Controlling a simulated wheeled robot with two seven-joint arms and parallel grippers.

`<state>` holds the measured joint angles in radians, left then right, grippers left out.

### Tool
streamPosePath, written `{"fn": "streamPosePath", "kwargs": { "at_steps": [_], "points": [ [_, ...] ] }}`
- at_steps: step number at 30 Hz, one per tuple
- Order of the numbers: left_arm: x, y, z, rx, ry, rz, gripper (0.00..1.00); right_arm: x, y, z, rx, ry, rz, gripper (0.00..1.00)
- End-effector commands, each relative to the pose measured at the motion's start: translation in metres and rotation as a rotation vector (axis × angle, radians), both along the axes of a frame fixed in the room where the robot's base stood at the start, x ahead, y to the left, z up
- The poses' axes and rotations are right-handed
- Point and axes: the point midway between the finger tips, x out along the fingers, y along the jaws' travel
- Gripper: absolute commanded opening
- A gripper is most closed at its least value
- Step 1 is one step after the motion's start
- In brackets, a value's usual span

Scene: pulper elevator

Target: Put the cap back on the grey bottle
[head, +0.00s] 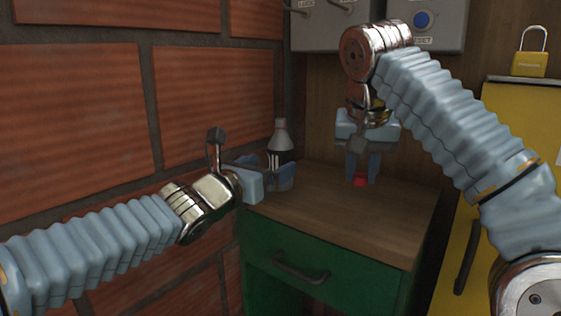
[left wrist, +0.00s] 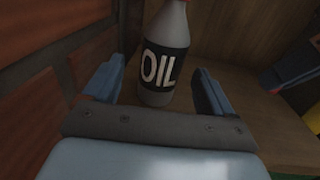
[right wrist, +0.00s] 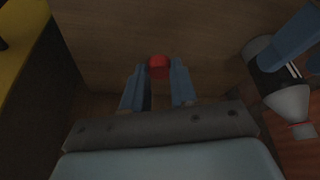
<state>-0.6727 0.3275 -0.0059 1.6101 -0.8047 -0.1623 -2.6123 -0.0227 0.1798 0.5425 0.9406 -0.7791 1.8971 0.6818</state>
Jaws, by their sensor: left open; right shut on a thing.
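The grey bottle (head: 280,138), with a black OIL label, stands upright on the wooden cabinet top near the brick wall. It also shows in the left wrist view (left wrist: 165,62) and at the right of the right wrist view (right wrist: 288,102). Its neck end looks reddish, too small to tell why. My left gripper (head: 282,172) is open, its fingers on either side of the bottle with gaps visible. My right gripper (head: 361,180) points down, shut on the red cap (right wrist: 159,66), close above the cabinet top; the cap shows at its fingertips in the head view (head: 360,181).
The wooden top (head: 340,215) of the green cabinet (head: 310,262) is clear in front. The brick wall (head: 90,110) is close on the left. A yellow cabinet (head: 515,125) with a padlock (head: 530,55) stands right. Grey control boxes (head: 428,22) hang behind.

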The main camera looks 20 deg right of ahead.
Motion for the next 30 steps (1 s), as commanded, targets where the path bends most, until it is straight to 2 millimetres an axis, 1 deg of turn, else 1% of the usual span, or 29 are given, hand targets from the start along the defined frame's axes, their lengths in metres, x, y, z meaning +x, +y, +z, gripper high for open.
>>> {"fn": "streamPosePath", "kwargs": {
  "at_steps": [6,9,12,21,26,30],
  "points": [
    [0.021,-0.026,0.000,0.002,0.003,0.000,0.85,0.000,0.000,0.015,0.000,0.000,0.000,0.00],
    [0.028,-0.033,0.000,0.001,0.002,0.000,0.85,0.000,0.000,0.018,0.000,0.000,0.000,0.00],
    [0.031,-0.036,-0.001,0.000,0.001,0.000,0.85,0.000,0.000,0.018,0.000,0.000,0.000,0.00],
    [0.030,-0.036,-0.002,0.000,0.001,0.000,0.85,0.000,0.000,0.017,0.000,0.000,0.000,0.00],
    [0.030,-0.036,-0.002,0.000,0.001,-0.001,0.61,0.000,0.000,0.017,0.000,0.000,0.000,0.00],
    [0.030,-0.036,-0.002,0.000,0.001,0.000,0.39,0.000,0.000,0.017,0.000,0.000,0.000,0.00]
  ]
}}
